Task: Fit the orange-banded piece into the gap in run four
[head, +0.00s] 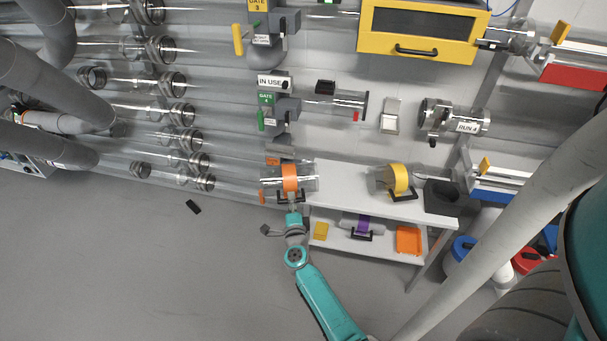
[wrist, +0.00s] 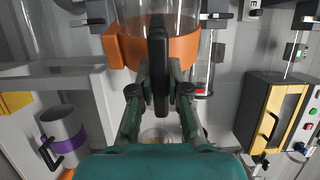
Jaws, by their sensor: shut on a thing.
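The orange-banded piece (head: 290,177) is a clear tube with an orange band and a dark handle. It is at the left end of the white bench in the head view. My gripper (head: 291,199) is shut on its handle; the handle (wrist: 158,70) shows between the fingers in the wrist view, with the orange band (wrist: 185,51) behind it. I cannot tell whether the piece touches the bench. The gap in run four lies above the bench, between a clear tube end (head: 350,104) and a metal coupling (head: 433,115) beside the RUN 4 label (head: 468,127).
The yellow-banded piece (head: 398,179) and a dark block (head: 441,197) are on the white bench (head: 345,201). A purple-banded piece (head: 363,226) and an orange tray (head: 408,240) are on the lower shelf. The green gate 4 (head: 266,99) has an IN USE sign (head: 271,82). Floor at left is mostly clear.

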